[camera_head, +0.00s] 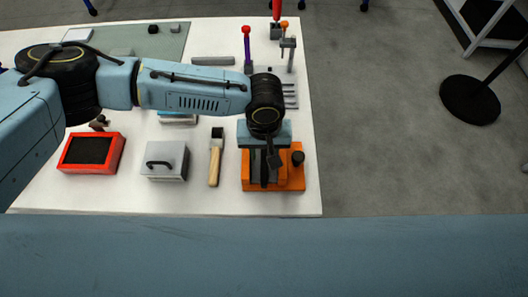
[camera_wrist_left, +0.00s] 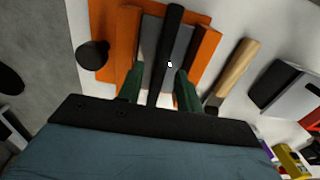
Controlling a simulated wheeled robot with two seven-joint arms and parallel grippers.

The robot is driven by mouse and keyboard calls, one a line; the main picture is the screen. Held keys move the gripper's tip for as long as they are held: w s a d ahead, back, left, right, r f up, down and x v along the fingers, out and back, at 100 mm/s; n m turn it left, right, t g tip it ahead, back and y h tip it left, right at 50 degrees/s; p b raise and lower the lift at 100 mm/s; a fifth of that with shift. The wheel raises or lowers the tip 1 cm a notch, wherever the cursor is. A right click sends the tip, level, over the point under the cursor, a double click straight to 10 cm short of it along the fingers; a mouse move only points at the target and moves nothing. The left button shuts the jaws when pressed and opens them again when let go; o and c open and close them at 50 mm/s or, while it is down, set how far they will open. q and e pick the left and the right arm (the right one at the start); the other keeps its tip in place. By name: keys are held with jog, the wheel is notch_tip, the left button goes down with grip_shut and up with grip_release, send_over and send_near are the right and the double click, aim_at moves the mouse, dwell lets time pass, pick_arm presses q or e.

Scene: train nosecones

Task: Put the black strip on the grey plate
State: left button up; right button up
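The black strip (camera_wrist_left: 170,45) runs lengthwise along the middle of the grey plate (camera_wrist_left: 184,50) in the left wrist view. The plate sits in an orange fixture (camera_wrist_left: 207,55). The strip also shows in the head view (camera_head: 264,176), over the orange fixture (camera_head: 289,181). I cannot tell whether the strip rests flat on the plate. My left gripper (camera_wrist_left: 159,88) is right above the fixture, its green fingers apart, one on each side of the strip with gaps. My left gripper (camera_head: 268,155) is partly hidden by its wrist in the head view. My right gripper is not in view.
A wooden-handled brush (camera_head: 215,160) lies just left of the fixture. A grey box with a handle (camera_head: 166,161) and a red tray (camera_head: 92,153) stand farther left. A black knob (camera_head: 297,158) sits on the fixture's right. The table's right edge is close by.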

pick_arm(q)
notch_tip(320, 180, up, 10)
jog(key=shift+r, duration=0.2)
